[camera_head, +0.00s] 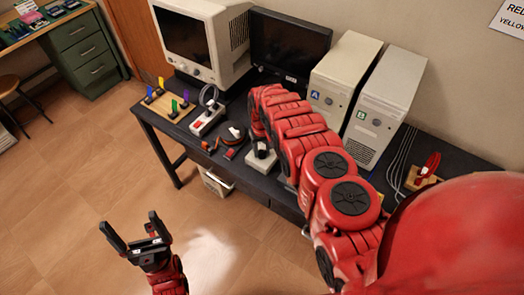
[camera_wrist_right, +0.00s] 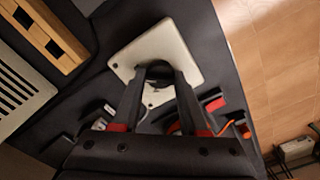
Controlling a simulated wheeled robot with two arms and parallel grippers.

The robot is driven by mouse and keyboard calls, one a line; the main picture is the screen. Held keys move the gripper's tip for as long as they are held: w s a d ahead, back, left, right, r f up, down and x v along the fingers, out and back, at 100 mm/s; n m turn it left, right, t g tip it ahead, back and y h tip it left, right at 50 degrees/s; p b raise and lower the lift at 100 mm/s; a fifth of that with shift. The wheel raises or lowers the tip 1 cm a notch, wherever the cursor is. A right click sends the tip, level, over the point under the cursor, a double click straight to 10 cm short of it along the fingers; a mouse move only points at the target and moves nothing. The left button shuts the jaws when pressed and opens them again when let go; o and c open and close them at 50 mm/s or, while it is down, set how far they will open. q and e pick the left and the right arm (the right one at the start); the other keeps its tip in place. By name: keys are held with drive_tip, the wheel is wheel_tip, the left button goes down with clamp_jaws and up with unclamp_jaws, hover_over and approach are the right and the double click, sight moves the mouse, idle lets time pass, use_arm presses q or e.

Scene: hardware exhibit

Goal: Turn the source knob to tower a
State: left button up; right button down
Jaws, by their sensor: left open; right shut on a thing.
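The source knob's small pale box (camera_head: 262,162) sits near the front edge of the dark table. In the right wrist view its light top plate (camera_wrist_right: 178,42) lies under my right gripper (camera_wrist_right: 163,70). That gripper's fingers are shut on the knob, which they mostly hide, so its pointing direction cannot be told. Tower A (camera_head: 335,78), beige with a blue A label, stands at the back right. Tower B (camera_head: 388,98), with a green B label, stands to its right. My left gripper (camera_head: 130,232) is open and empty above the floor at the lower left.
A beige CRT monitor (camera_head: 200,45) and a dark flat monitor (camera_head: 288,45) stand behind. Left of the box are a white switch box (camera_head: 207,120) and a wooden block with coloured pieces (camera_head: 166,104). My right arm covers much of the table's middle and right.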

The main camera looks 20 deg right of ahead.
drive_tip(key=n+b, duration=0.2)
drive_tip(key=n, duration=0.2)
drive_tip(key=shift+f+b, duration=0.15)
drive_tip(key=shift+b, duration=0.2)
drive_tip(key=n+b, duration=0.2)
drive_tip(key=n, duration=0.5)
drive_tip(key=shift+b, duration=0.35)
drive_tip(key=n, duration=0.5)
drive_tip(key=shift+n, duration=0.4)
drive_tip(key=shift+c, duration=2.2)
unclamp_jaws()
